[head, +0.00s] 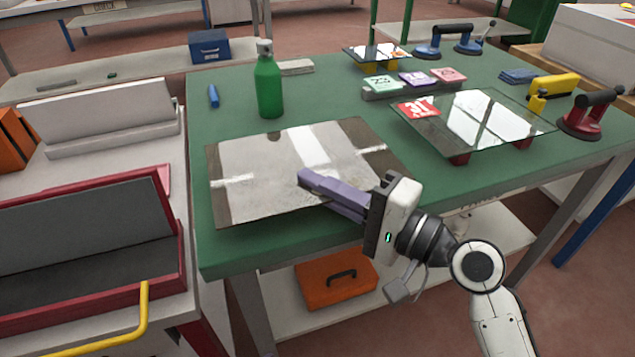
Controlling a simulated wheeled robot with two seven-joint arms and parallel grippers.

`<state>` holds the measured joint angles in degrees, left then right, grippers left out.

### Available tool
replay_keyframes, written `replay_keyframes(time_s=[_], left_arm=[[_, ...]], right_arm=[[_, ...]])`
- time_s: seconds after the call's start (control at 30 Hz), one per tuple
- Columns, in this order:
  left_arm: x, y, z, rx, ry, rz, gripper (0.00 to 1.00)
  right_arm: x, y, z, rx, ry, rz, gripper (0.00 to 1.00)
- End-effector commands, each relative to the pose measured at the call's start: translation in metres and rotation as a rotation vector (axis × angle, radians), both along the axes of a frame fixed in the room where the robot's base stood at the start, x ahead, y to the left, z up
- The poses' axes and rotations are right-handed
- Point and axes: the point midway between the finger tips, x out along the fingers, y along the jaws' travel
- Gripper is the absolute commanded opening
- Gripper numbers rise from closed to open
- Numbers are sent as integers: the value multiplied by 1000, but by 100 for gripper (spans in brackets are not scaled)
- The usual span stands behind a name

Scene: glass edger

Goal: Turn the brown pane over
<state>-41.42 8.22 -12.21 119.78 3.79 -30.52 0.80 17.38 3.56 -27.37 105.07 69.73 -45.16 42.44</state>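The brown pane (260,195) is a large flat sheet with a brown tint and bright reflections. It lies on the green table top (325,98), towards the front left of the table. My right gripper (307,182) comes in from the lower right. Its purple fingers overlap the front right part of the pane in the head view. The fingers look close together, but whether they touch the pane, or hold its edge, is not clear. My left gripper is out of view.
A green bottle (269,88) stands behind the pane, with a blue marker (213,96) to its left. A clear pane (440,126) rests on red blocks to the right. A red suction lifter (583,122) stands at the far right. A red-framed bin (85,186) is left.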

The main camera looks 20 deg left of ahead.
Motion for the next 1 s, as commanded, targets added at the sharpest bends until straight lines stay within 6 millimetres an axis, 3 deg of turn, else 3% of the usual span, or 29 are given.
replay_keyframes(time_s=[0.33,0.47,0.83,1.0], left_arm=[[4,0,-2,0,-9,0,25],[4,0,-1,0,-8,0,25],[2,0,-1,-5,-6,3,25],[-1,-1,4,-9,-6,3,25]], right_arm=[[0,0,-3,5,-4,-1,0],[0,0,-2,4,-3,-1,25],[0,0,-7,-3,3,1,25],[-10,-26,-6,-5,2,-1,25]])
